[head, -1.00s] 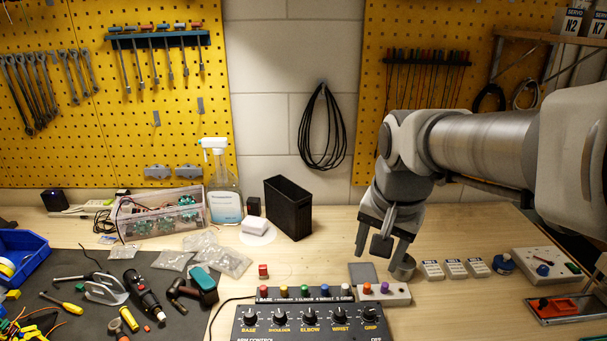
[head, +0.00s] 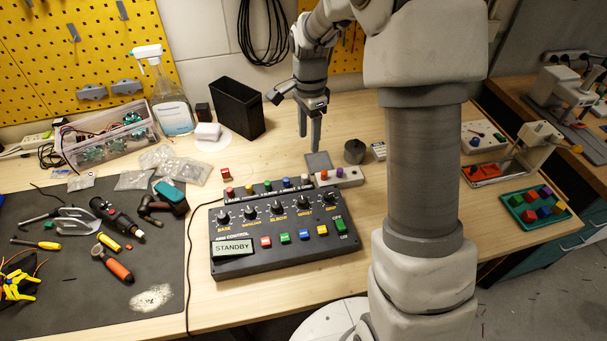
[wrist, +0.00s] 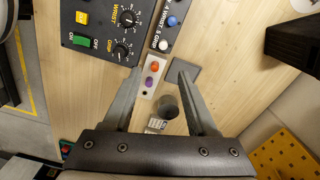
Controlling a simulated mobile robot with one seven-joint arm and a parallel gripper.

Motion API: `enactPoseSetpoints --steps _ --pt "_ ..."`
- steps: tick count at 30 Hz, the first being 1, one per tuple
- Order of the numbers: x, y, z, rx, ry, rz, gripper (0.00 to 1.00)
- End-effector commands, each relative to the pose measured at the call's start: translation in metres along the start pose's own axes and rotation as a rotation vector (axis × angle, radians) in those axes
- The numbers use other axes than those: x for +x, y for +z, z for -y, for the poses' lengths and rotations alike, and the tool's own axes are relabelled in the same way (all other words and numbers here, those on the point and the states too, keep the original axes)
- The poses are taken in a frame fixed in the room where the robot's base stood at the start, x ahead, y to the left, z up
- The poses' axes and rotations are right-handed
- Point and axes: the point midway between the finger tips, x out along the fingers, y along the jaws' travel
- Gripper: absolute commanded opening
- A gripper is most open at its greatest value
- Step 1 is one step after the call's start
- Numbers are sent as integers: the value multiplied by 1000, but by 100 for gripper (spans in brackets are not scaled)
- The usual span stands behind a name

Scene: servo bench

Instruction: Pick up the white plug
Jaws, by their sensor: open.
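The white plug (head: 304,180) stands at the right end of a row of coloured plugs on the dark socket strip behind the control box. In the wrist view, the white plug (wrist: 163,45) shows beside the blue plug (wrist: 172,21), beyond my fingertips and not between them. My gripper (head: 309,145) is open and empty, pointing down behind the strip, near the grey pad. In the wrist view, my gripper (wrist: 159,78) has its fingers on either side of the pale block with the orange and purple plugs.
The control box (head: 281,244) lies in front of the strip. The pale block (head: 342,177) and a grey cylinder (head: 354,151) are right of the white plug. A grey pad (head: 318,162) lies behind it. A black bin (head: 237,109) stands at the back.

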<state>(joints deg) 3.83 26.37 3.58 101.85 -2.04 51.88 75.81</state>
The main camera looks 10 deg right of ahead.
Motion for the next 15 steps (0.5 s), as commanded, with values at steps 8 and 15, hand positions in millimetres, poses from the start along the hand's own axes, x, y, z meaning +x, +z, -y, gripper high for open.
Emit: enactPoseSetpoints --steps 8,15 --pt "61 1 -1 -2 5 2 58" --pt "86 1 0 -2 0 0 58"
